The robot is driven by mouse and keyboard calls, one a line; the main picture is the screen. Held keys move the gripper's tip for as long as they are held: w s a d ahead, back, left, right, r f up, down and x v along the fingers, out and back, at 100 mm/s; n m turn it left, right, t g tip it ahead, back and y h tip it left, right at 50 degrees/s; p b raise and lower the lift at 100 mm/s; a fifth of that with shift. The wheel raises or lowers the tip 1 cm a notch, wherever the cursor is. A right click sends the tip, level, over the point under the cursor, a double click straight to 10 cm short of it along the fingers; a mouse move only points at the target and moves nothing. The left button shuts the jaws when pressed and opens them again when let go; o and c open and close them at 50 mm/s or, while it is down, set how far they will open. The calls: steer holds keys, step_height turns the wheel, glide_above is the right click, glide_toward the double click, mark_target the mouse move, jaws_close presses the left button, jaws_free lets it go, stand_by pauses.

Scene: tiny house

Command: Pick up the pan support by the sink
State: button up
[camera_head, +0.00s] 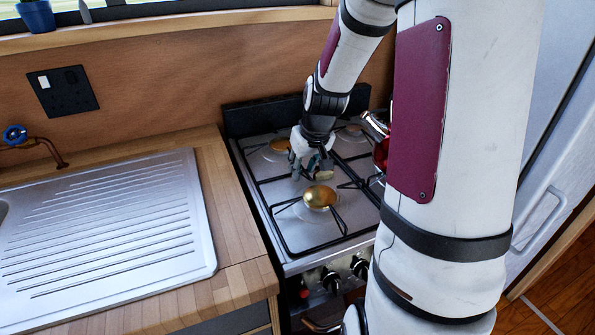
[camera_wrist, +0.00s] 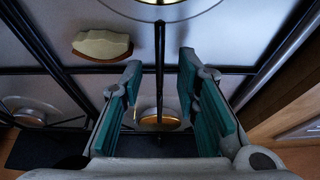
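The pan support (camera_head: 273,228) is a thin black wire frame on the left side of the stove top, the side by the sink (camera_head: 100,225). It lies flat over the burners. My gripper (camera_head: 311,172) points down over the stove, near the middle bars. In the wrist view my gripper (camera_wrist: 158,98) is open, with teal finger pads. A black bar of the pan support (camera_wrist: 159,58) shows between the fingers. Whether the fingers touch the bar or hover above it cannot be told.
A small cream and brown object (camera_wrist: 102,45) lies beside the bars. A red and silver pot (camera_head: 380,150) stands on the right of the stove, partly hidden by my arm. The drainboard and wooden counter (camera_head: 228,215) left of the stove are clear.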

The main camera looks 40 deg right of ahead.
steer(key=shift+w+f, duration=0.1)
steer(key=shift+f, duration=0.2)
steer(key=shift+c, duration=0.5)
jaws_close()
steer(key=shift+r, duration=0.2)
